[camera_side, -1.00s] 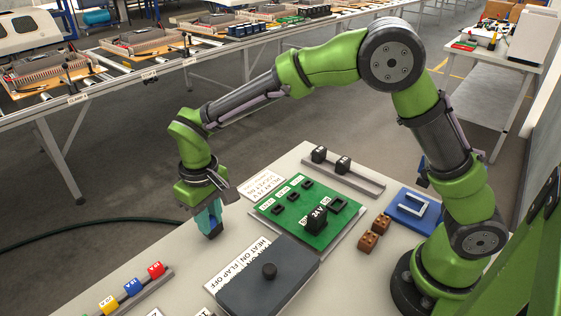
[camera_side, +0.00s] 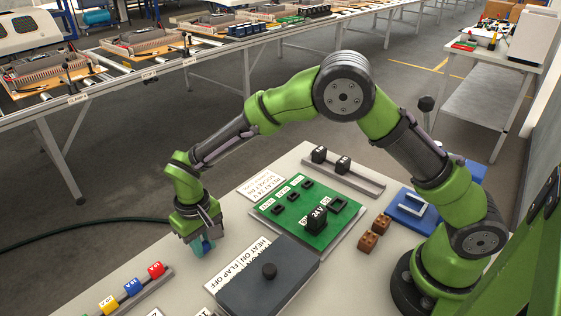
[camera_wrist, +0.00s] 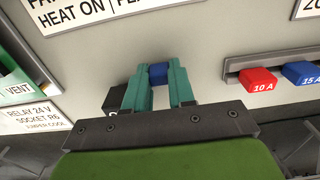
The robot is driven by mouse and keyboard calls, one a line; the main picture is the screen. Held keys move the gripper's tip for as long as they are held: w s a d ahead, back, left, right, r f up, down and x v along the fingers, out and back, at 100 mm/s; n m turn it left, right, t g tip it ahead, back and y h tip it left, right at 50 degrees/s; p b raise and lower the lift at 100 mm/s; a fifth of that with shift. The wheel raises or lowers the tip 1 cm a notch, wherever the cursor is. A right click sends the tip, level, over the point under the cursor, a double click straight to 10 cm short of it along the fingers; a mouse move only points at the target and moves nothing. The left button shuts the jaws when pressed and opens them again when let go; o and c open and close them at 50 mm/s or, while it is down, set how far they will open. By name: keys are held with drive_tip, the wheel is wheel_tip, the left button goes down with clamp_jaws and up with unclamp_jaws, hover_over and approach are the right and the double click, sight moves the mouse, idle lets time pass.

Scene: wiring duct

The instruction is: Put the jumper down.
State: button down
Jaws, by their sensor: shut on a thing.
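My gripper (camera_side: 203,249) is low over the front left part of the table, left of the grey box, fingers pointing down. In the wrist view my gripper (camera_wrist: 158,75) has its teal fingers shut on a small blue piece (camera_wrist: 157,74), which I take to be the jumper. Only the part between the fingertips shows. Whether it touches the table I cannot tell. In the side view the fingers largely hide it.
A black block (camera_wrist: 113,101) stands close beside one finger. A grey box with a knob (camera_side: 268,271) is to the right. A rail with a red fuse (camera_side: 156,269) is at front left. The green board (camera_side: 300,230) holds a black 24 V relay (camera_side: 317,218).

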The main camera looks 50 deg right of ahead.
drive_tip(key=shift+f, duration=0.2)
drive_tip(key=c, duration=1)
unclamp_jaws()
drive_tip(key=shift+o, duration=0.2)
